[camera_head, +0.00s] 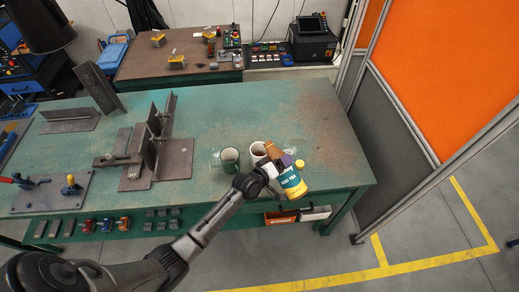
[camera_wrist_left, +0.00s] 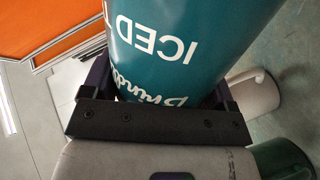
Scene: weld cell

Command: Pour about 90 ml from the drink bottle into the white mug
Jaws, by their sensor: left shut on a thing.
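The drink bottle (camera_head: 290,183) has a teal label and a yellow band; in the left wrist view its teal side (camera_wrist_left: 185,45) shows white lettering reading "ICED". My left gripper (camera_head: 283,166) is shut around the bottle, which is tilted, with a brown part at its upper-left end close to the white mug. The white mug (camera_head: 257,158) stands upright on the green table, just left of the bottle, with something brownish inside. It also shows in the left wrist view (camera_wrist_left: 257,92). I cannot tell whether liquid is flowing. My right gripper is out of view.
A dark green mug (camera_head: 230,162) stands just left of the white mug. A small yellow object (camera_head: 300,163) shows beside the bottle. Steel plates and a fixture (camera_head: 165,158) fill the table's left half. The back right of the green table (camera_head: 300,108) is clear.

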